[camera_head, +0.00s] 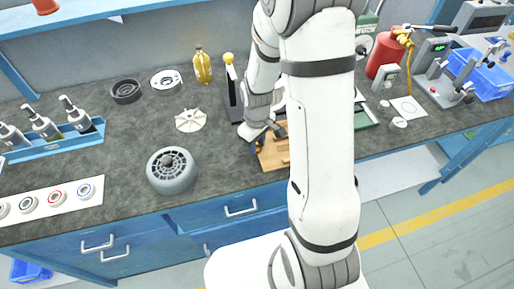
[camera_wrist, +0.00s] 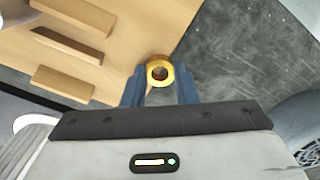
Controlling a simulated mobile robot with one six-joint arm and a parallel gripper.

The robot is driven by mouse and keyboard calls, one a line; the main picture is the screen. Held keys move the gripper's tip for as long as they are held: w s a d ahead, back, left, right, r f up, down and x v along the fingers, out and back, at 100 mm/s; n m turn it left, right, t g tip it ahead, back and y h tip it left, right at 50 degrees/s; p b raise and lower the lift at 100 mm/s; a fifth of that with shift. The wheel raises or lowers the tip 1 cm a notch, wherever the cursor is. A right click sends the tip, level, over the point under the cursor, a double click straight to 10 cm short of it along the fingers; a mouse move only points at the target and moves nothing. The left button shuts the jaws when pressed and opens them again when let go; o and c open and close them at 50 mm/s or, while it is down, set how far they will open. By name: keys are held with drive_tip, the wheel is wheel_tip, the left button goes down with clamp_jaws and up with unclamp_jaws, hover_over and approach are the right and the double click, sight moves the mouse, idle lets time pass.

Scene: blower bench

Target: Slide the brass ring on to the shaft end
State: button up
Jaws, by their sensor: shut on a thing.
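My gripper (camera_wrist: 159,85) is shut on the brass ring (camera_wrist: 170,74), which sits between its two blue fingertips in the wrist view. The ring's hole faces the camera. In the head view my gripper (camera_head: 266,132) is at the wooden block (camera_head: 271,158), and the ring cannot be made out there. A grey finned round motor (camera_head: 172,180) stands upright on the bench to the left, apart from my gripper. A small dark hub shows at the middle of its top; the shaft end cannot be told clearly.
A pale fan wheel (camera_head: 190,120), a dark ring-shaped part (camera_head: 126,91) and a white disc part (camera_head: 166,79) lie on the dark bench (camera_head: 120,150). A yellow bottle (camera_head: 203,67) stands behind. A blue rack (camera_head: 60,145) holds bottles at left. The bench between block and motor is clear.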

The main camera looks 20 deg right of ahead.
drive_tip(key=shift+r+p, duration=1.6)
drive_tip(key=shift+r, duration=0.7)
drive_tip(key=shift+f, duration=0.1)
